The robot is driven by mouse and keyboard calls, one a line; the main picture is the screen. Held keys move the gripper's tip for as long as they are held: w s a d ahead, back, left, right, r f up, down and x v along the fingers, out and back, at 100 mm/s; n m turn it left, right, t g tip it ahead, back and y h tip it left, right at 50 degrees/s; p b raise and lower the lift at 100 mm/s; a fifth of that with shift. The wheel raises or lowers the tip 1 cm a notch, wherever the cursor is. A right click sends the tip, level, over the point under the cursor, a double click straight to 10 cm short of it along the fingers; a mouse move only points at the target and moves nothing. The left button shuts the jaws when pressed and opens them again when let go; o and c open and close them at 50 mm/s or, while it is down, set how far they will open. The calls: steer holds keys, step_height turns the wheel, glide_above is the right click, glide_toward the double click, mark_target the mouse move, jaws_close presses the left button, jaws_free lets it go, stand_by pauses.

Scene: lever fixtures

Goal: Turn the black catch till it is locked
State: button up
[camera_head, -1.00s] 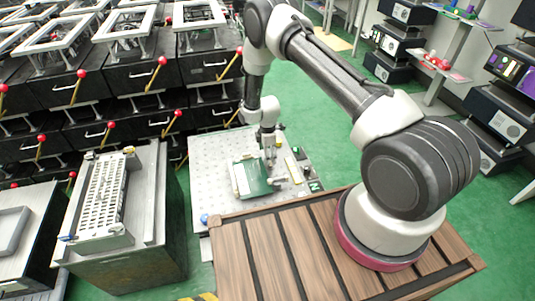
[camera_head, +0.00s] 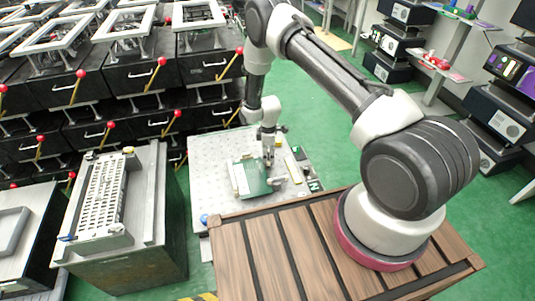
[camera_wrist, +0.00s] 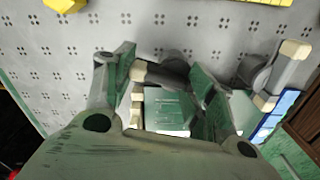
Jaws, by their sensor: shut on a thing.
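A dark catch (camera_wrist: 172,68) with a beige tip lies between the fingers of my gripper (camera_wrist: 165,80) in the wrist view. The fingers are shut on it, and they partly hide it. A green plate (camera_wrist: 165,108) shows below the catch, between the fingers. In the head view, my gripper (camera_head: 268,158) points down at the green plate (camera_head: 248,180) on the perforated metal table (camera_head: 215,152). The catch is too small and covered to make out there, and I cannot tell its exact angle.
A yellow block (camera_wrist: 65,4) lies at the top left. A grey cabinet with a slotted rack (camera_head: 103,190) stands left of the table.

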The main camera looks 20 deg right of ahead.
steer(key=m, duration=0.3)
steer(key=shift+d+m, duration=0.3)
steer(key=m, duration=0.3)
steer(key=shift+s+d+m, duration=0.2)
steer(key=shift+s+m, duration=0.1)
steer(key=m, duration=0.4)
steer(key=shift+s+d, duration=0.2)
steer(key=shift+s, duration=0.1)
steer(key=shift+s+m, duration=0.15)
steer(key=shift+m, duration=0.8)
steer(key=shift+s+m, duration=0.1)
steer(key=shift+m, duration=0.85)
steer(key=o, duration=1)
steer(key=shift+r, duration=0.1)
